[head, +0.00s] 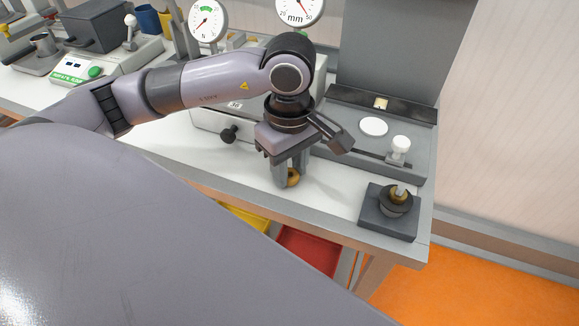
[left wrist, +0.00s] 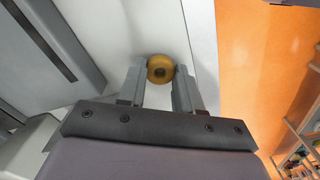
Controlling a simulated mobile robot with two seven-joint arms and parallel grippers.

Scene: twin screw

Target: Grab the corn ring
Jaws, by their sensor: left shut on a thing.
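The corn ring (head: 293,178) is a small yellow-brown ring with a dark hole in its middle. It also shows in the left wrist view (left wrist: 160,66), between my two fingertips. My left gripper (head: 288,178) points down over the white tabletop near its front edge, and its fingers are shut on the ring. The fingers hide part of the ring in the head view. I cannot tell whether the ring touches the table. My left gripper shows in the left wrist view (left wrist: 161,74) too. My right gripper is not in view.
A dark square block with a round post (head: 392,209) stands at the table's front right corner. A grey fixture (head: 373,165) with a white knob (head: 400,146) is behind it. Round dials (head: 207,20) stand at the back. A red bin (head: 308,252) is below the table.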

